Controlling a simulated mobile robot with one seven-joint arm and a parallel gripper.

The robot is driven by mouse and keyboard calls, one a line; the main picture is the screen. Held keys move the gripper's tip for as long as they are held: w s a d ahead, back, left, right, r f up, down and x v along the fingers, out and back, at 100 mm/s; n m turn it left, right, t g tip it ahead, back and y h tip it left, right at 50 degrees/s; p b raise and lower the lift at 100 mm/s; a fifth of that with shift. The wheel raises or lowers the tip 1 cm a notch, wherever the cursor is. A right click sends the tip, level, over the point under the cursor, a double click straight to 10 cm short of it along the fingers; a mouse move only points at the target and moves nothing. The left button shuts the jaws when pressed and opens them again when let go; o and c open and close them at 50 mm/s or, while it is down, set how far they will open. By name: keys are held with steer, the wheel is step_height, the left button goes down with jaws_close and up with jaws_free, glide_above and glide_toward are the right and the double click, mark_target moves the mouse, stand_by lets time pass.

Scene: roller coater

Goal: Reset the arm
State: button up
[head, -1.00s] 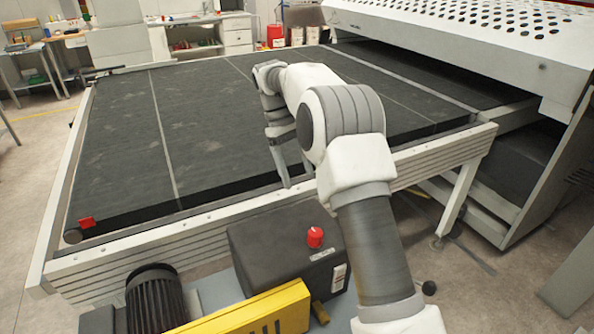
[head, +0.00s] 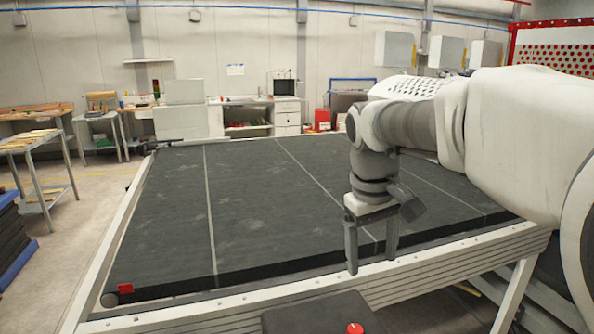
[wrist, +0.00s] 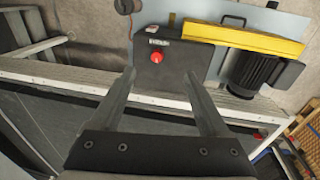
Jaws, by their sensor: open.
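My arm reaches in from the right in the head view, large and close to the camera. My gripper (head: 371,262) hangs pointing down over the front rail of the roller coater, its two fingers apart with nothing between them. In the wrist view my gripper (wrist: 162,98) shows both fingers spread and empty. Beyond the fingertips lies a dark control box with a red button (wrist: 156,58); the box and the fingers look apart. The same red button (head: 355,328) shows at the bottom edge of the head view.
The dark conveyor bed (head: 250,215) fills the middle, framed by a pale metal rail (head: 430,272). A yellow guard (wrist: 245,38) and black motor (wrist: 255,75) lie near the box.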

steer(key=s+f+m+t, duration=0.2)
steer(key=s, duration=0.6)
steer(key=s+d+f+m+t+y, duration=0.1)
steer(key=s+t, duration=0.1)
steer(key=s, duration=0.7)
steer(key=shift+d+f+m+t, duration=0.15)
steer(key=shift+f+m+t, duration=0.15)
steer(key=shift+f+m, duration=0.1)
